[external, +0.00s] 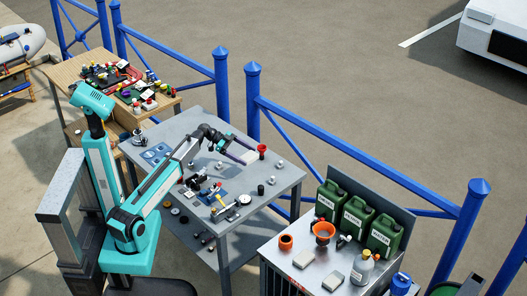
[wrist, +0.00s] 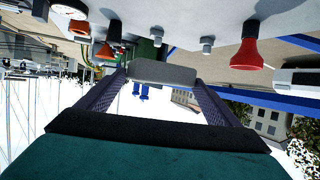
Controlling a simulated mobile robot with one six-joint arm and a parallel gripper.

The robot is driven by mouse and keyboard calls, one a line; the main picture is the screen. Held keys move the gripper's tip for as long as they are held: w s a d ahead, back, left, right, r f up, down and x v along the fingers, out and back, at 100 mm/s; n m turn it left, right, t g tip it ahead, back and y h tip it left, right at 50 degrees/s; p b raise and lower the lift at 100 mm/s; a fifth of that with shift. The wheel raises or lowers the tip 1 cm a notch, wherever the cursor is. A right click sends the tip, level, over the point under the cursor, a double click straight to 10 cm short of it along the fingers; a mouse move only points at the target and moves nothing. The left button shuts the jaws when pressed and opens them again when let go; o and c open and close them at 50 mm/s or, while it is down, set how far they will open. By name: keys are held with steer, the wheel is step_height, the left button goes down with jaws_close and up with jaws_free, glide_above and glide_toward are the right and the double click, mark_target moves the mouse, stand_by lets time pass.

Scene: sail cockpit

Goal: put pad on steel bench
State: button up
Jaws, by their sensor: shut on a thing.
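My gripper (external: 239,152) is shut on a light grey pad (external: 251,157), held above the right part of the grey table. The wrist view shows the pad (wrist: 162,72) between the tips of both purple fingers. The steel bench (external: 318,251), with a shiny metal top, stands at the lower right, apart from my gripper.
The grey table (external: 250,225) carries a red horn-like item (external: 262,150), a gauge and several small fittings. A blue railing (external: 360,155) runs behind.

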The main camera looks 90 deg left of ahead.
steer(key=w+d+m+g+h, duration=0.1)
steer(key=w+d+m+h, duration=0.1)
steer(key=w+d, duration=0.8)
steer(key=w+d+m+g+h, duration=0.25)
steer(key=w+d, duration=0.25)
steer(key=d, duration=0.9)
steer(key=w+d+f, duration=0.1)
steer(key=w+d, duration=0.2)
steer(key=d, duration=1.1)
steer(key=w+d+f, duration=0.1)
steer(key=w+d, duration=0.3)
steer(key=d, duration=1.1)
steer(key=d+r+n+t+y, duration=0.2)
steer(key=d+n+t+y, duration=0.1)
steer(key=d, duration=0.1)
steer(key=w+a+r+n+t+y, duration=0.1)
steer(key=w+a+r+n+y, duration=0.2)
steer(key=a+r+n+y, duration=0.2)
steer(key=shift+r+y, duration=0.25)
steer(key=shift+y, duration=0.2)
steer(key=shift+w+n, duration=0.1)
steer(key=shift+n, duration=0.15)
steer(key=shift+h, duration=0.3)
